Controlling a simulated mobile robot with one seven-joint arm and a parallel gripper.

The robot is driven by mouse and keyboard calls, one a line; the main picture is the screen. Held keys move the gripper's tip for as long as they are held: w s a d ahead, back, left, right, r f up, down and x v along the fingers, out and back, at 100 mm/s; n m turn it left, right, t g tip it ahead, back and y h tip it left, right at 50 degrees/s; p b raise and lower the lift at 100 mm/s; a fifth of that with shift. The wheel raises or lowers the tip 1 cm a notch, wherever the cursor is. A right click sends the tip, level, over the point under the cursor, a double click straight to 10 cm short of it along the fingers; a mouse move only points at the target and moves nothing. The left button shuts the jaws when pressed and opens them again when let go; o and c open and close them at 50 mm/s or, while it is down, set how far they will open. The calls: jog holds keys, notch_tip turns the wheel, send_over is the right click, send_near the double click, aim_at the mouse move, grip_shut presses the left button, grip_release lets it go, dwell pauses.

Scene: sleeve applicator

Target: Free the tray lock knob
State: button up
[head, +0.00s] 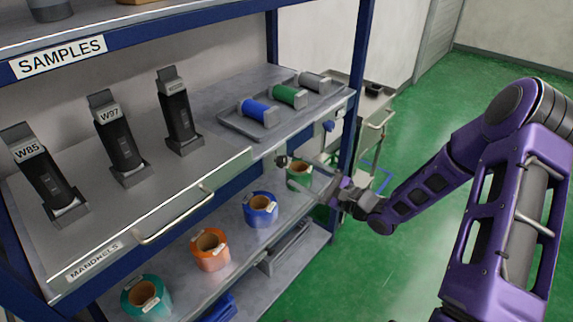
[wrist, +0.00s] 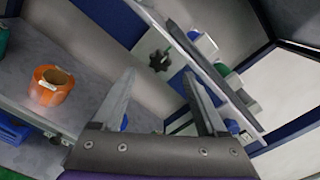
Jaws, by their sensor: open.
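The dark lobed tray lock knob (wrist: 159,60) sits on a pale plate in the wrist view, ahead of my open fingers. In the head view, a small dark knob (head: 281,160) shows at the shelf's front edge, right of the mandrel tray (head: 165,190). The tray has a long bar handle (head: 176,217) and a MANDRELS label. My gripper (head: 322,178) is right of the knob in the head view, apart from it. In the wrist view, my gripper (wrist: 160,85) is open and empty, its tips short of the knob.
Dark mandrels, including W85 (head: 45,180) and W97 (head: 119,142), stand on the tray. A rack (head: 240,122) holds blue, green and grey rollers. Orange (head: 210,249) and blue (head: 260,209) rolls stand on the lower shelf. A blue post (head: 358,95) rises near my gripper.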

aim_at(284, 163)
jog(key=x, duration=0.6)
jog(key=shift+w+a, duration=0.1)
jog(key=shift+c, duration=0.2)
grip_shut()
